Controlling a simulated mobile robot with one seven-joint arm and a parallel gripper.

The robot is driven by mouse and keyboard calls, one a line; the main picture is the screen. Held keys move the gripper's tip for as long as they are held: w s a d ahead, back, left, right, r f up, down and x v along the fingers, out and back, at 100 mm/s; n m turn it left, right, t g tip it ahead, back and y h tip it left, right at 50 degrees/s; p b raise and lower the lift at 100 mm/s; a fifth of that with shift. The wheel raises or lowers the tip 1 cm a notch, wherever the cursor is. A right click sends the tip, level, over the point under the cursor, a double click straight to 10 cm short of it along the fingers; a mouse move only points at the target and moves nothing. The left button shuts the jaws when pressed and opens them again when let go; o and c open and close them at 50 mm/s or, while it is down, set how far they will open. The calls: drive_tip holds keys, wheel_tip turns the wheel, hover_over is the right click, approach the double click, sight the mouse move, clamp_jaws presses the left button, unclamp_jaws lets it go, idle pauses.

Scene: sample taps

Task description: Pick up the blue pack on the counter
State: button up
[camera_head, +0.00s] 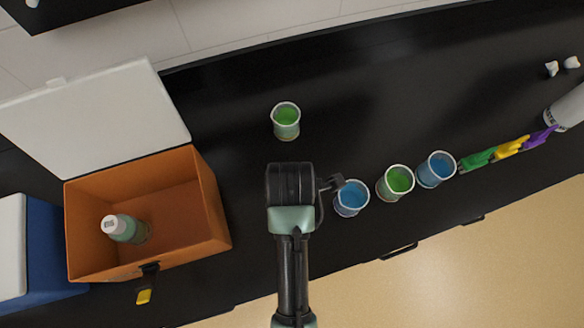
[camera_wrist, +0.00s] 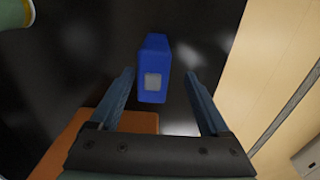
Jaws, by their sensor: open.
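The blue pack (camera_wrist: 153,60) stands on the black counter in the wrist view, with a pale grey square on its near face. My gripper (camera_wrist: 159,74) is open, with one finger to the left of the pack and one to the right. The pack shows between and beyond the fingertips, and I see no contact. In the head view my arm covers this spot, so neither the pack nor the fingers can be seen there.
An open orange box (camera_head: 218,215) with a bottle (camera_head: 124,229) stands left. A green-filled cup (camera_head: 286,120) stands behind my arm. Blue cup (camera_head: 351,198), green cup (camera_head: 396,182) and another blue cup (camera_head: 436,169) stand close right. The counter's front edge is near.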

drive_tip(key=shift+w+d+f+p, duration=0.1)
drive_tip(key=shift+w+f+p, duration=0.1)
drive_tip(key=shift+f, duration=1.1)
drive_tip(key=shift+w+a+f+p, duration=0.1)
drive_tip(key=shift+f+p, duration=0.15)
drive_tip(key=shift+f, duration=1)
drive_tip(key=shift+w+d+f+p, duration=0.1)
drive_tip(key=shift+w+f+p, duration=0.1)
drive_tip(key=shift+f, duration=1.1)
clamp_jaws()
